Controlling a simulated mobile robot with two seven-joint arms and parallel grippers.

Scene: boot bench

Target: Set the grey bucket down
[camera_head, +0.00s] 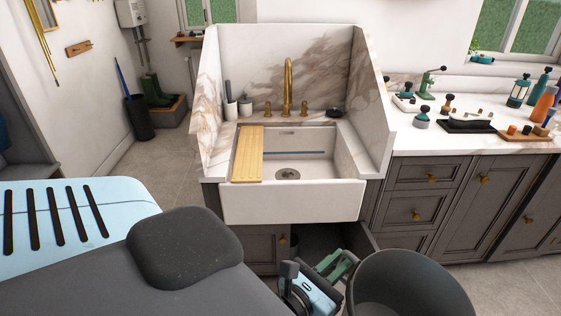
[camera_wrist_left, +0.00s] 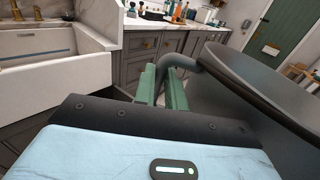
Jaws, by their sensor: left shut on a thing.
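The dark grey bucket (camera_head: 410,285) is at the bottom edge of the head view, right of my left gripper (camera_head: 336,266) and partly cut off. In the left wrist view the bucket (camera_wrist_left: 262,85) fills the right side, with its curved handle (camera_wrist_left: 202,65) reaching the green fingers. My left gripper (camera_wrist_left: 163,86) is shut on the bucket at this handle. The bucket looks roughly upright. Its bottom is hidden, so I cannot tell whether it touches the floor. My right gripper is not in view.
A white sink (camera_head: 290,203) with a wooden board (camera_head: 248,153) stands ahead. A cabinet below it appears open beside my gripper. Grey drawers (camera_head: 413,215) line the right, under a marble counter holding bottles and tools. Tiled floor (camera_head: 500,290) is clear at the lower right.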

